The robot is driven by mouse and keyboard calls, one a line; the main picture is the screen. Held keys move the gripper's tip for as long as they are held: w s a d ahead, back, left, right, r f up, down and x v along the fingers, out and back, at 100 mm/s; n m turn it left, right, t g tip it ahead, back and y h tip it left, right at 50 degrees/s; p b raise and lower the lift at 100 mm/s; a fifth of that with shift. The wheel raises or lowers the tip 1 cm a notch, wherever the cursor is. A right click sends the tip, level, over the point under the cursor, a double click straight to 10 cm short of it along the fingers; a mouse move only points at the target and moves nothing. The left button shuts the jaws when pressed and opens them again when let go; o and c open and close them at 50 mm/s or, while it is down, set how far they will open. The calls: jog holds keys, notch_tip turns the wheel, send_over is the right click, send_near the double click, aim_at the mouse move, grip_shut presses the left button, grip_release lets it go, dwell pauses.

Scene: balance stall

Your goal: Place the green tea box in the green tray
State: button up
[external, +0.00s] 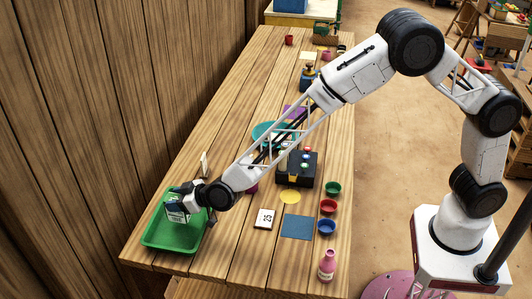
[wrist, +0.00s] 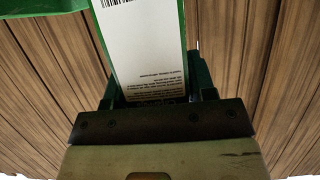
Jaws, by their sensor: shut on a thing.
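The green tray (external: 172,240) lies at the near left end of the wooden table. My gripper (external: 188,203) is over the tray and shut on the green tea box (external: 176,210). In the external view the box shows a pale label face, partly hidden by my gripper. In the wrist view the box (wrist: 147,45) shows a white face with a barcode and small print, with green edges, between the fingers (wrist: 155,90). A green strip of the tray (wrist: 40,6) shows at the upper left there. I cannot tell whether the box touches the tray floor.
Right of the tray are a white card marked 25 (external: 264,219), a blue mat (external: 297,227) and a yellow disc (external: 290,196). A black device with buttons (external: 297,168), green, red (external: 328,206) and blue bowls, and a pink bottle (external: 327,265) stand further right. A wooden wall borders the left.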

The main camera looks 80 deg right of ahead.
jog(key=shift+f, duration=1.55)
jog(key=shift+f, duration=0.15)
jog(key=o, duration=0.9)
jog(key=shift+v, duration=6.05)
jog(key=shift+r, duration=0.25)
